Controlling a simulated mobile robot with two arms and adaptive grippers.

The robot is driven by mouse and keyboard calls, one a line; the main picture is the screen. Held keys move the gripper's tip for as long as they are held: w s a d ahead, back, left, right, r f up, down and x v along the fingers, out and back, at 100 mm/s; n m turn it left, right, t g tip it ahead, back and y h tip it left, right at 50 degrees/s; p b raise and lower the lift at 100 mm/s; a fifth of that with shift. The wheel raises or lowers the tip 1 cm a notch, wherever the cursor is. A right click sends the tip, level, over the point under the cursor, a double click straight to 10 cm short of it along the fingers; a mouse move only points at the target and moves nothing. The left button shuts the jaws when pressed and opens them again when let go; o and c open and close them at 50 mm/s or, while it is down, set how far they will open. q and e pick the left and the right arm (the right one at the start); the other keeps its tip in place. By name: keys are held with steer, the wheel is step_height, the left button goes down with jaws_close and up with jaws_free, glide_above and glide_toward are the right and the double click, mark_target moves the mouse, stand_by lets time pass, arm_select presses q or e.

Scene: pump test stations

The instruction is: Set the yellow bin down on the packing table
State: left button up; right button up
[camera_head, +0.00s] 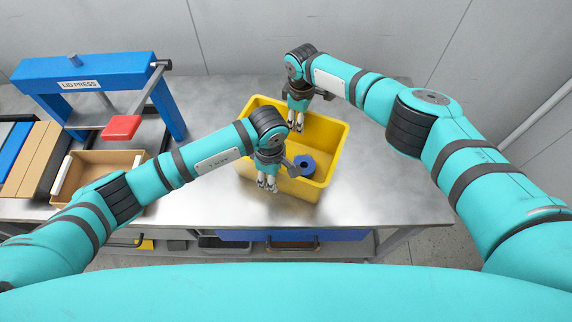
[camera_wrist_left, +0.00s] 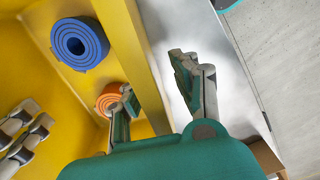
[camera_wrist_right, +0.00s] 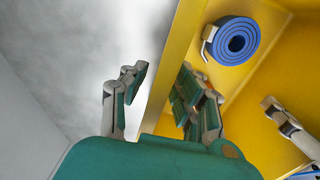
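The yellow bin (camera_head: 325,140) appears to rest on the metal packing table (camera_head: 390,195). A blue ring-shaped part (camera_head: 305,165) lies inside it, and an orange one (camera_wrist_left: 108,97) shows in the left wrist view. My left gripper (camera_head: 267,183) is at the bin's near wall. In the left wrist view its fingers are apart, one inside the wall and one outside. My right gripper (camera_head: 296,122) is at the far wall. In the right wrist view its fingers (camera_wrist_right: 160,85) are also apart, on either side of the wall. I see no finger clearly pressing the wall.
A blue lid press (camera_head: 90,75) with a red plate (camera_head: 121,127) stands at the left. A cardboard box (camera_head: 100,165) and brown and blue panels lie near it. The table right of the bin is clear. Drawers or trays (camera_head: 290,236) sit under the table's front edge.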

arm_select(q)
steer(key=shift+w+r, duration=0.1)
arm_select(e)
steer(key=shift+a+f, duration=0.1)
arm_select(q)
steer(key=shift+w+r, duration=0.1)
steer(key=shift+r, duration=0.15)
step_height(320, 180, up, 7)
steer(key=shift+r, duration=0.1)
arm_select(e)
steer(key=shift+s, duration=0.15)
steer(key=shift+r, duration=0.3)
arm_select(q)
steer(key=shift+s+r, duration=0.15)
steer(key=shift+s, duration=0.05)
arm_select(e)
step_height(320, 180, up, 8)
steer(key=shift+f, duration=0.2)
